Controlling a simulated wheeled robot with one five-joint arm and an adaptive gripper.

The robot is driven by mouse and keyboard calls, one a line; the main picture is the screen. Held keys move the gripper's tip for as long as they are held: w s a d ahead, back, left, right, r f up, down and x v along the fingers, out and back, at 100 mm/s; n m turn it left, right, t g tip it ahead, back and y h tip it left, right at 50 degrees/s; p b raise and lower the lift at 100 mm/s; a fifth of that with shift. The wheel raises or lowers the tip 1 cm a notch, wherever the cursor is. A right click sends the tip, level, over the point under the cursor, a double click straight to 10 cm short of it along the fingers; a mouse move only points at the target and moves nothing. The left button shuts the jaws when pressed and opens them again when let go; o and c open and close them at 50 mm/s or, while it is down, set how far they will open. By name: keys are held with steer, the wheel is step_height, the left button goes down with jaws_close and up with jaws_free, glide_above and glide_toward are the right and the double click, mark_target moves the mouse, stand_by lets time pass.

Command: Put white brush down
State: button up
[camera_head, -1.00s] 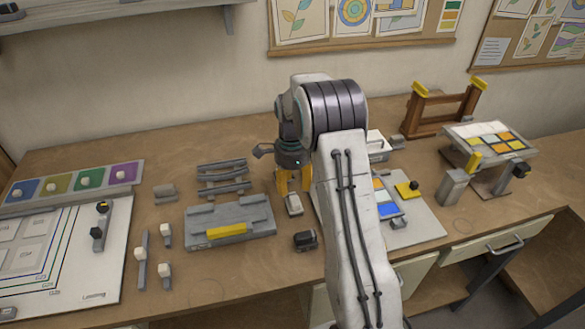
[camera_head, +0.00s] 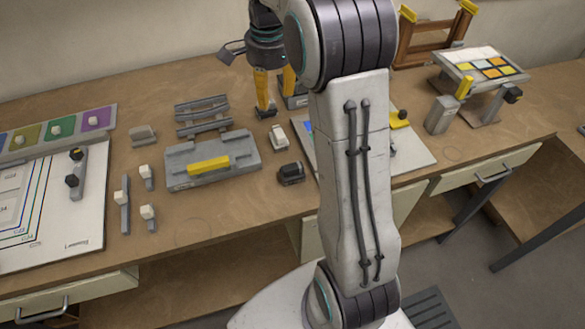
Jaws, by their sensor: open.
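My gripper (camera_head: 278,103) hangs over the back middle of the bench with its two yellow fingers apart, empty. A small grey piece with a white top (camera_head: 279,135) lies on the bench just in front of the fingers, apart from them. I cannot tell for sure whether this is the white brush. Several grey handled tools with white heads, one of them a long one (camera_head: 125,203), lie further left. My arm hides part of the bench right of the gripper.
A grey tray with a yellow bar (camera_head: 208,165) and a grey rack (camera_head: 202,112) stand left of the gripper. A dark block (camera_head: 291,174) sits near the front edge. A tilted colour palette (camera_head: 490,66) and a wooden frame (camera_head: 428,36) stand at right.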

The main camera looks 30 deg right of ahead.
steer(key=s+a+n+t, duration=0.1)
steer(key=s+a+n, duration=0.3)
steer(key=s+n, duration=0.4)
steer(key=s+a+n+t, duration=0.2)
steer(key=s+n, duration=0.5)
steer(key=s, duration=0.9)
steer(key=shift+a+f+n+t, duration=0.2)
steer(key=shift+a+n+t, duration=0.15)
steer(key=shift+a, duration=0.5)
steer(key=shift+w+d, duration=0.1)
